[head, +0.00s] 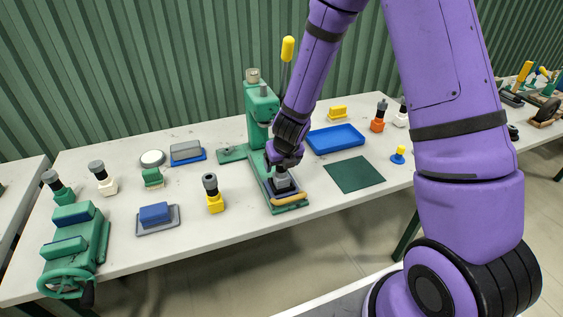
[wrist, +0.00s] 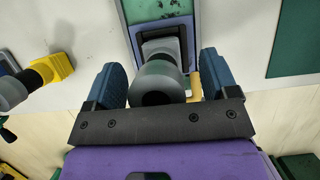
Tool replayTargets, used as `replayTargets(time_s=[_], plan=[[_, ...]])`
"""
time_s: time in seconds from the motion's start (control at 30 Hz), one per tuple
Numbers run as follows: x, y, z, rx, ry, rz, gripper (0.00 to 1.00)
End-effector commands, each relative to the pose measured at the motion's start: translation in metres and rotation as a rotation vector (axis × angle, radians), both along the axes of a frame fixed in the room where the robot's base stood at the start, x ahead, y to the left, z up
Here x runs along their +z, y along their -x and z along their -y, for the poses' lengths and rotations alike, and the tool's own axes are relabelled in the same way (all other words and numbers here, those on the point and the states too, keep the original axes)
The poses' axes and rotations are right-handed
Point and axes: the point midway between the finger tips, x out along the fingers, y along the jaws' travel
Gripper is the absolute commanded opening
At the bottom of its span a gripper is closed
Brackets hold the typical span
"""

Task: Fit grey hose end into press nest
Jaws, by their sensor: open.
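The grey hose end (wrist: 158,76) has a light grey block base and a darker round top. It stands at the dark square press nest (wrist: 147,33), its base inside the nest's outline; I cannot tell how deep it sits. In the head view the hose end (head: 281,184) shows as a light grey block below my gripper, on the front of the green press (head: 262,110). My gripper (wrist: 160,66) is open, with one blue finger on each side of the hose end and visible gaps. In the head view my gripper (head: 283,160) hides its top.
A yellow hose end (head: 214,196) stands left of the press. A blue block on a grey tray (head: 172,222) lies farther left, near a green vise (head: 75,245). A blue tray (head: 336,139) and a bare green mat (head: 355,175) lie to the right.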

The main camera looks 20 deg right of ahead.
Motion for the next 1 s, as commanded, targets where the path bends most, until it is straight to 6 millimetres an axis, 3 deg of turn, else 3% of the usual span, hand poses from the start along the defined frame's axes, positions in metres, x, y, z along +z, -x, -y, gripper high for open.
replayTargets(time_s=[1.0], plan=[[0.022,0.009,0.000,0.000,0.001,0.001,0.80]])
